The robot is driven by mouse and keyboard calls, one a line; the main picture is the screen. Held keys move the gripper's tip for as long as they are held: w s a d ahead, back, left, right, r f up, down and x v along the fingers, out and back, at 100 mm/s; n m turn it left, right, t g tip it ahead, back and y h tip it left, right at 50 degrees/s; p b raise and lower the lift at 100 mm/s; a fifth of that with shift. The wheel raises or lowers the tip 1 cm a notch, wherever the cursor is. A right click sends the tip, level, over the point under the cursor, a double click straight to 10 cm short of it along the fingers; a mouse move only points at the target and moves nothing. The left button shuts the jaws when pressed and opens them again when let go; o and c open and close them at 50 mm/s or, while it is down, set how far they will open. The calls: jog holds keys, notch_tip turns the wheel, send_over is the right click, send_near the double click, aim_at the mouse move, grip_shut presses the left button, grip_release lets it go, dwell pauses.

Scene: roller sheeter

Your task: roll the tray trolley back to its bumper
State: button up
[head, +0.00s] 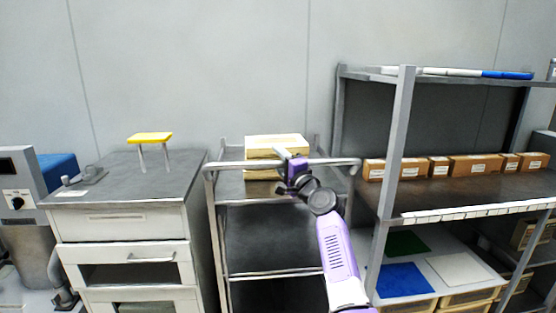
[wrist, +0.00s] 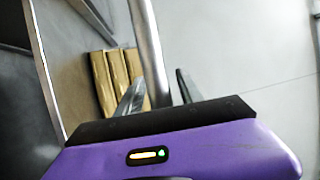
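The tray trolley (head: 211,230) is a grey metal frame with dark shelves, standing between the drawer cabinet and the shelf rack. Its front push bar (head: 235,166) runs across the top; a metal bar, apparently this one, passes between my fingers in the wrist view (wrist: 149,45). My gripper (wrist: 160,77) is open around that bar. The left finger is close beside or touching it; a narrow gap shows at the right finger. In the head view my gripper (head: 294,172) is at the push bar, its fingertips partly hidden. I cannot make out the bumper.
A stack of pale boxes or trays (head: 262,141) sits on the trolley top. The drawer cabinet (head: 120,221) with a yellow-topped stand (head: 150,136) is close on the left. The shelf rack (head: 391,165) with small cartons is close on the right. A wall is behind.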

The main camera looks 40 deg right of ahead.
jog(key=v, duration=0.8)
jog(key=shift+f, duration=0.1)
dwell(0.7)
